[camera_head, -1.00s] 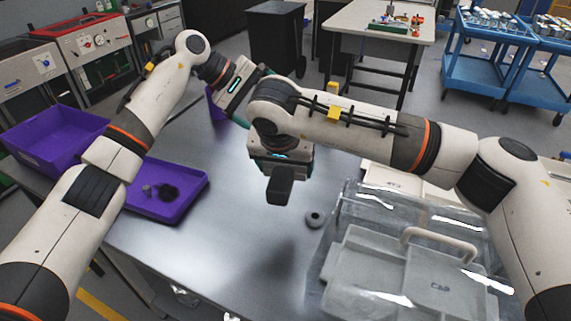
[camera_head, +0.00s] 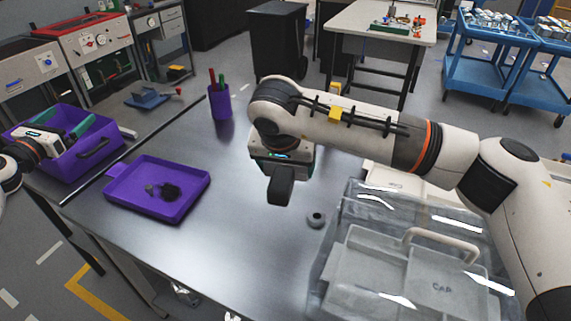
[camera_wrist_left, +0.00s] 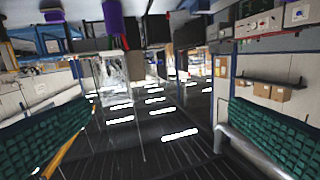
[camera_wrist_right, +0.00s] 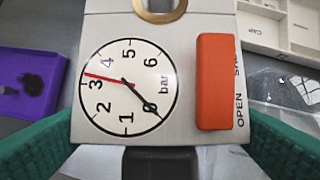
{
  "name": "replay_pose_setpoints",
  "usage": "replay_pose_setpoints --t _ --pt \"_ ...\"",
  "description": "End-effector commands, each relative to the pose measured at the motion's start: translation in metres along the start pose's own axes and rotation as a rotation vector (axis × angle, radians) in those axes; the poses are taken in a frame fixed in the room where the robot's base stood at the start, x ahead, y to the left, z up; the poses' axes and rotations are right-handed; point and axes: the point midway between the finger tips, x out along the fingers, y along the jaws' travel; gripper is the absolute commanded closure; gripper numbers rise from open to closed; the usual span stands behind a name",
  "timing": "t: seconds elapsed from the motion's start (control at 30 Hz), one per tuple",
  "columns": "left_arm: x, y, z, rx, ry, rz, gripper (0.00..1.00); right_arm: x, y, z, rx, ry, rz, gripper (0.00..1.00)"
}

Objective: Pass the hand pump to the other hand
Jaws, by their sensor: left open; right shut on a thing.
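My right gripper (camera_head: 283,168) is over the middle of the table, shut on the hand pump. The pump's dark end (camera_head: 280,190) shows below the gripper; my gripper hides most of the rest. My left gripper (camera_head: 72,124) is at the far left near the purple bin, well apart from the pump. In the left wrist view its fingers (camera_wrist_left: 155,130) are wide apart with nothing between.
A purple tray (camera_head: 120,198) with small dark parts lies on the table's left. A purple bin (camera_head: 70,172) stands beyond it. A purple cup (camera_head: 219,104) holds pens. A small grey ring (camera_head: 316,219) lies below the pump. A clear case (camera_head: 345,215) fills the right.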

Motion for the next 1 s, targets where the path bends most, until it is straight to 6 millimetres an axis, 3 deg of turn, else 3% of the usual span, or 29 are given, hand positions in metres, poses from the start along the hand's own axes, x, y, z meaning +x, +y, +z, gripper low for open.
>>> replay_pose_setpoints --t 0.1,0.37,0.67,0.77,1.0 --pt "-0.023 -0.036 -0.014 -0.067 0.024 -0.107 0.0 -0.001 0.0 0.001 0.001 -0.002 0.001 0.54" --pt "-0.046 -0.069 0.091 -0.742 0.048 -0.323 0.0 -0.001 0.0 0.001 0.0 -0.002 0.001 0.54" --pt "-0.113 -0.091 0.231 -1.482 0.179 -0.675 0.0 -0.001 0.0 0.001 0.001 -0.002 0.001 0.54" --pt "-0.142 -0.092 0.276 -1.692 0.255 -0.806 0.0 -0.001 0.0 0.001 0.001 -0.002 0.001 0.54" --pt "-0.181 -0.024 0.381 -1.851 0.154 -0.96 0.0 -0.001 0.0 0.001 0.001 -0.002 0.001 0.54"
